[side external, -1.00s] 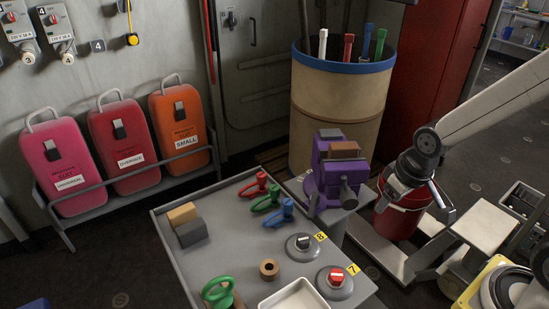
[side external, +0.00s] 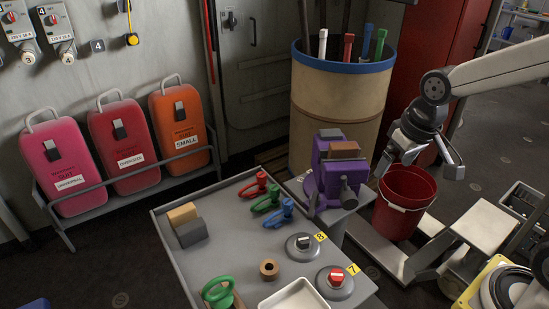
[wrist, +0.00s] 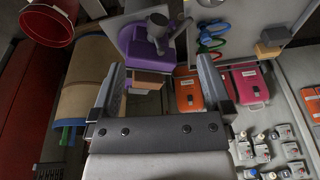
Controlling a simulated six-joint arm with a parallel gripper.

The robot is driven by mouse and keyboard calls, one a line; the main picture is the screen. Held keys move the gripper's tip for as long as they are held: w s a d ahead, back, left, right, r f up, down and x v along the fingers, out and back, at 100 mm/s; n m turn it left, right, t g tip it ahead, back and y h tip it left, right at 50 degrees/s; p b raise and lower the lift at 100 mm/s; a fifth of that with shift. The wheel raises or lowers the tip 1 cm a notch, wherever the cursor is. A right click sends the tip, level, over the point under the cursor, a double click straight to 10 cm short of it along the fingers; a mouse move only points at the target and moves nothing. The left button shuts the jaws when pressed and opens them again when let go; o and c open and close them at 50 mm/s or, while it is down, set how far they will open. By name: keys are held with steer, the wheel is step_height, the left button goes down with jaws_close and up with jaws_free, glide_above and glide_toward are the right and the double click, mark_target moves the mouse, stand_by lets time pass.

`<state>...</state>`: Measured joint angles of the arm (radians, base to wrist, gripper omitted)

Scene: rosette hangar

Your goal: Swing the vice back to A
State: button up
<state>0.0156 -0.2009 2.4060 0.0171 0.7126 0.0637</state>
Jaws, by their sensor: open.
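The purple vice (side external: 329,181) stands on a small grey stand at the back right corner of the grey bench, with a brown block between its jaws. It also shows in the wrist view (wrist: 137,47), upper left of centre. Its dark handle faces the bench front and right. My gripper (side external: 418,167) is open and empty, above the red bucket and to the right of the vice, clear of it. In the wrist view the open fingers (wrist: 162,68) point toward the vice side of the scene. I cannot make out a mark A in any view.
The red bucket (side external: 404,202) is below my gripper. A tan drum (side external: 338,112) with coloured-handled tools stands behind the vice. Red, green and blue clamps (side external: 266,200) lie left of the vice. Knobs 8 (side external: 304,245) and 7 (side external: 335,280) sit nearer the bench front.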

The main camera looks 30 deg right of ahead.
steer(key=w+d+r+m, duration=0.25)
steer(key=w+m, duration=0.35)
steer(key=w, duration=0.3)
steer(key=m+y, duration=0.4)
steer(key=m, duration=1.3)
glide_above(331, 132)
steer(key=s+d, duration=0.2)
steer(key=d, duration=0.1)
step_height(331, 132, down, 8)
steer(key=shift+d+f, duration=0.1)
steer(key=shift+w+f, duration=0.1)
steer(key=shift+x, duration=3.75)
jaws_close()
